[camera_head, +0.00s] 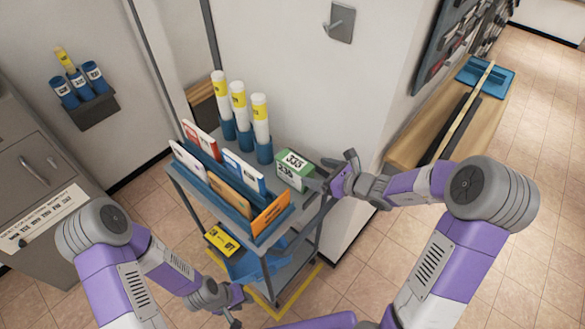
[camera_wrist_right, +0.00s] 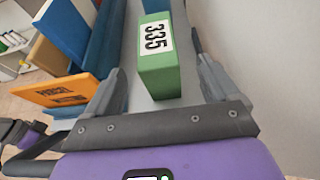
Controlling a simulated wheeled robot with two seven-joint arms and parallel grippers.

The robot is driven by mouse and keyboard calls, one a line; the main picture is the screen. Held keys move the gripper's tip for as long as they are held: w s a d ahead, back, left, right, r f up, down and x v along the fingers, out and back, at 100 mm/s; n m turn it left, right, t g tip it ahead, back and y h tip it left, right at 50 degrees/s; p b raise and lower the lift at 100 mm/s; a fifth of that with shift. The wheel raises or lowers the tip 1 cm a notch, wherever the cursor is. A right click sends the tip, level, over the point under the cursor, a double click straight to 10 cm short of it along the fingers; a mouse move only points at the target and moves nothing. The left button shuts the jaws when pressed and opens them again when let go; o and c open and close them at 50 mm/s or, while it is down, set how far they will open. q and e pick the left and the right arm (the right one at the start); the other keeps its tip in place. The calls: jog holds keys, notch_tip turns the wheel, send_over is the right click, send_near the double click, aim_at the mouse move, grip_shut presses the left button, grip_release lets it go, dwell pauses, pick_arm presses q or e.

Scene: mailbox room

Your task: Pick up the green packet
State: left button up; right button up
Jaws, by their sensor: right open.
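The green packet (camera_head: 293,170) is a small box with a white label reading 335. It stands on the cart's top shelf at the right, beside the mail holder. In the right wrist view the packet (camera_wrist_right: 158,62) is between the fingers of my right gripper (camera_wrist_right: 160,85), with gaps on both sides. The right gripper (camera_head: 335,178) is open and reaches in from the right at the packet's height. My left gripper (camera_head: 237,305) hangs low at the front of the cart, away from the packet; its fingers are too small to read.
A blue mail holder (camera_head: 222,192) with several envelopes fills the left of the shelf. Yellow-capped tubes (camera_head: 240,110) stand behind. A white wall (camera_head: 305,90) rises close to the cart's right. A yellow box (camera_head: 221,241) and blue item lie on the lower shelf.

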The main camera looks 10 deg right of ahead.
aim_at(302, 169)
jog(key=shift+x, duration=0.9)
jog(key=x, duration=0.1)
jog(key=b+x, duration=0.1)
jog(key=x, duration=0.2)
jog(key=shift+a+f+b, duration=0.2)
jog(key=shift+f+b, duration=0.15)
jog(key=shift+f, duration=0.1)
jog(key=shift+w+a, duration=0.25)
jog(key=c, duration=1.2)
